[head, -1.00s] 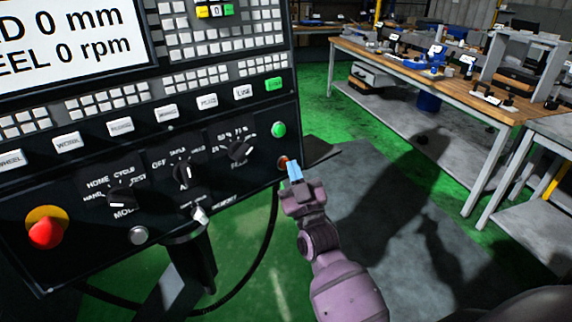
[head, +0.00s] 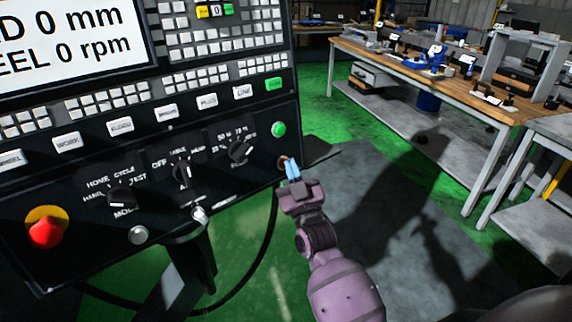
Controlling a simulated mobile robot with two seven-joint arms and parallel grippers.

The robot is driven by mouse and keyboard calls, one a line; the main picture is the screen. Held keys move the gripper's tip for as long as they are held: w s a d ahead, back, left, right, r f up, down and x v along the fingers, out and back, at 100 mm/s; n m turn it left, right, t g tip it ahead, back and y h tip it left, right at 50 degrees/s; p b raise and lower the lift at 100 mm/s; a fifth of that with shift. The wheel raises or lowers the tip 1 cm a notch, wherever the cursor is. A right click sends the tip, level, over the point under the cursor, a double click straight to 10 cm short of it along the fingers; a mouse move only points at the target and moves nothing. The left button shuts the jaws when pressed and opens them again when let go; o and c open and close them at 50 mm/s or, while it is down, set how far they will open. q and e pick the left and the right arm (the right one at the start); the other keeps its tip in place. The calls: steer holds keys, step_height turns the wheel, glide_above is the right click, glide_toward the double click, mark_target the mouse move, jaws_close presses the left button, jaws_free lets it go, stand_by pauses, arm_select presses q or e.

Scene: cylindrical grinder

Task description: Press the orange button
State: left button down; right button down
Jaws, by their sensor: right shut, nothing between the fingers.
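The orange button (head: 283,162) sits at the lower right of the black control panel (head: 75,222), below the round green button (head: 278,130). It is mostly hidden behind the blue fingertips of my right gripper (head: 291,168). The right gripper is shut and empty, with its tips at or very close to the button. I cannot tell whether they touch it. My left gripper is not in view.
A red knob on a yellow base (head: 46,233) is at the panel's lower left. Rotary switches (head: 240,150) and white keys fill the panel. A wooden-topped workbench (head: 440,75) stands at the back right. Open floor lies between.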

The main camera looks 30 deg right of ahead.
steer(key=shift+w, duration=0.15)
stand_by(0.6)
steer(key=shift+s+d+r+p, duration=0.1)
steer(key=shift+s+p, duration=0.4)
steer(key=shift+s, duration=0.3)
steer(key=s, duration=0.1)
steer(key=s+p, duration=0.1)
steer(key=s, duration=0.1)
steer(key=s+r+p, duration=0.1)
steer(key=s, duration=0.1)
steer(key=shift+d, duration=0.4)
